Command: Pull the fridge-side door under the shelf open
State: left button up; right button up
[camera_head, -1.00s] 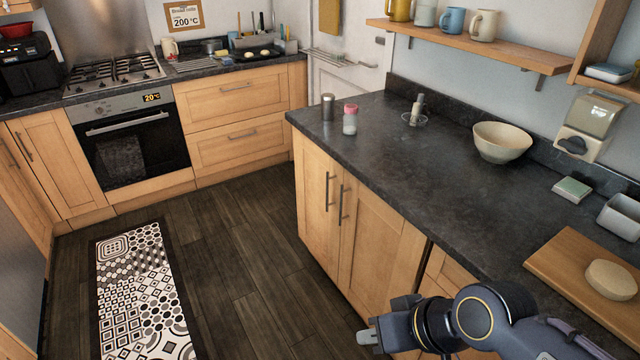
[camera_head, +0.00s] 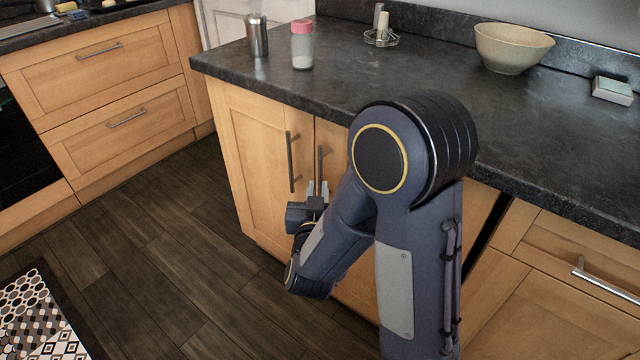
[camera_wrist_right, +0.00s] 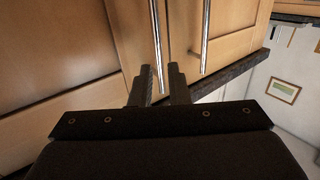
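Two wooden cabinet doors sit side by side under the dark counter: a left door (camera_head: 255,150) and a right door (camera_head: 345,285), largely hidden behind my right arm. Both are closed. Each has an upright metal bar handle, the left handle (camera_head: 291,162) and the right handle (camera_head: 320,164). My right gripper (camera_head: 318,188) is at the lower part of the right handle. In the right wrist view, my gripper's fingers (camera_wrist_right: 161,84) stand apart with one handle (camera_wrist_right: 157,45) lined up between them, and the other handle (camera_wrist_right: 206,35) is beside them. My left gripper is out of view.
The counter (camera_head: 380,82) overhangs the doors and holds a metal canister (camera_head: 257,36), a pink-lidded jar (camera_head: 302,46) and a bowl (camera_head: 512,48). A drawer with a handle (camera_head: 605,281) is to the right. The wooden floor (camera_head: 170,265) before the doors is clear.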

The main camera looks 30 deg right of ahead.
aim_at(320, 170)
jog(key=x, duration=0.7)
jog(key=shift+w+d+r, duration=0.1)
jog(key=shift+w+d, duration=0.1)
jog(key=shift+d, duration=0.05)
grip_shut()
jog(key=shift+b, duration=0.3)
